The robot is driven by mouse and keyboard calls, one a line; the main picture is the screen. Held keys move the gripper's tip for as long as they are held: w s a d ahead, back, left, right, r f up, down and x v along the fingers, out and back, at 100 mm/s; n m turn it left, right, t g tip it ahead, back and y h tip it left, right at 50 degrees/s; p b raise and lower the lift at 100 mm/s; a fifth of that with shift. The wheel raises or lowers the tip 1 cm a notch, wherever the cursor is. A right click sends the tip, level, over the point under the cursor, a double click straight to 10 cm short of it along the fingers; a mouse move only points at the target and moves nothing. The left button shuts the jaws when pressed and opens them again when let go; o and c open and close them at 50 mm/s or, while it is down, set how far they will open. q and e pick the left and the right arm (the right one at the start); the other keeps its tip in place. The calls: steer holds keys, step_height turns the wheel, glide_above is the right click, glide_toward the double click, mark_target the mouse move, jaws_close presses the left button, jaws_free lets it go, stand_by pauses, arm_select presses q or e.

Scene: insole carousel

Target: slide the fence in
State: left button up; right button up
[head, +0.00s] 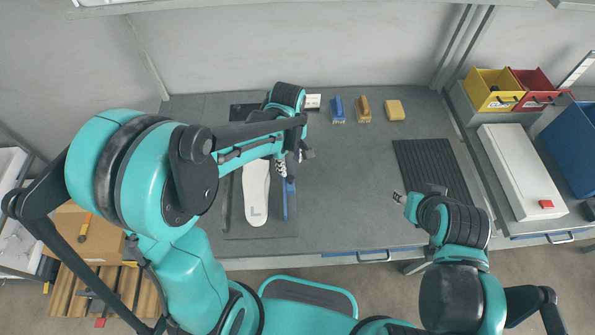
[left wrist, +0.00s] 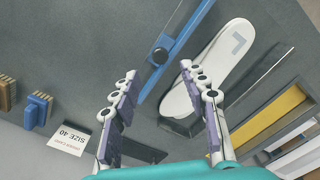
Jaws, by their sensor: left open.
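The fence appears to be the long blue bar (head: 291,204) to the right of the white insole (head: 256,195), which is marked L. In the left wrist view the blue bar (left wrist: 180,38) has a dark round knob near its near end, and a gap separates it from the insole (left wrist: 222,66). A thin dark strip (head: 226,205) runs along the insole's other side. My left gripper (head: 284,170) is over the bar's far end. Its open fingers (left wrist: 158,72) are spread on either side of the knob, with nothing visibly held. My right gripper (head: 399,197) is over the right side, its jaws too small to read.
A size 40 card (head: 312,102), a blue brush (head: 338,110), a brown brush (head: 363,110) and a yellow block (head: 396,110) lie at the back. A dark ribbed mat (head: 432,168) lies at right. The middle of the table is clear.

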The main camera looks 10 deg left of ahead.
mark_target(290, 177)
arm_select(q)
step_height(290, 177, down, 8)
steer(key=b, duration=0.2)
steer(key=shift+r+b, duration=0.2)
steer(key=shift+b, duration=0.15)
jaws_close()
